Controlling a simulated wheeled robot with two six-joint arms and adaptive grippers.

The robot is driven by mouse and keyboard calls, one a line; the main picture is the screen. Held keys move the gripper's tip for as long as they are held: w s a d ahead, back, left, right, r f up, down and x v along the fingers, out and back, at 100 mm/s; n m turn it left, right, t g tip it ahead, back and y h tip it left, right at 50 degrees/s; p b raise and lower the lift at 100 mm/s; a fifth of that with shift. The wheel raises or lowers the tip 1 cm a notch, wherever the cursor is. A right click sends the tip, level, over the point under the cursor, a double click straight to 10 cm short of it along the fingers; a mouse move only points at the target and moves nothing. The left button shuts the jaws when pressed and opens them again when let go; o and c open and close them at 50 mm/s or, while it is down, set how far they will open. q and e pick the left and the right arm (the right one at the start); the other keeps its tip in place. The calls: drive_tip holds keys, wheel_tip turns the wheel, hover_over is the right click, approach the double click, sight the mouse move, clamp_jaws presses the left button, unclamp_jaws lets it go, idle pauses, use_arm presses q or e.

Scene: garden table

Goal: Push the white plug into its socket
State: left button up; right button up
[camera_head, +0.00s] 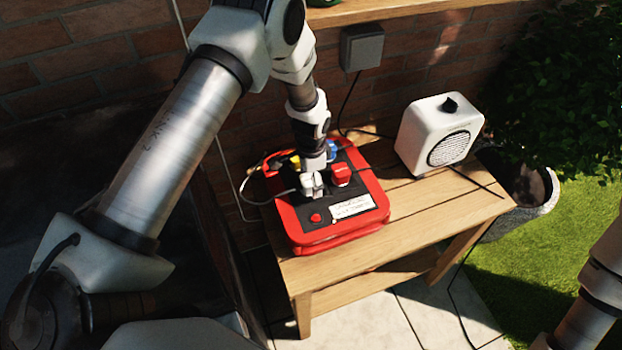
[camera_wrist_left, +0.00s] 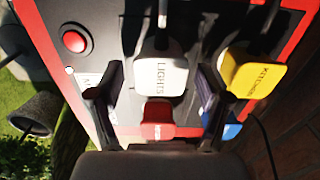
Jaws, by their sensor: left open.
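The white plug, marked "LIGHTS", shows in the left wrist view (camera_wrist_left: 160,75), with its cable running up from it. In the head view the white plug (camera_head: 311,186) is on the black top of the red socket board (camera_head: 350,242). My left gripper (camera_head: 313,170) is over the board, pointing down. In the left wrist view its two dark fingers stand apart on either side of the plug, open, with visible gaps. The socket under the plug is hidden, and I cannot tell how deep the plug sits. My right gripper is outside the head view.
A red plug (camera_head: 341,174), a blue plug (camera_head: 331,150) and a yellow plug (camera_wrist_left: 252,72) are close around the white one. A red button (camera_head: 315,218) is near the board's front. A white radio (camera_head: 438,133) stands right on the wooden table (camera_head: 440,205); loose cables lie behind.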

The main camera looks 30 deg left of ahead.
use_arm(q)
wheel_tip(320, 180, up, 12)
idle(0.3)
drive_tip(key=shift+f, duration=0.15)
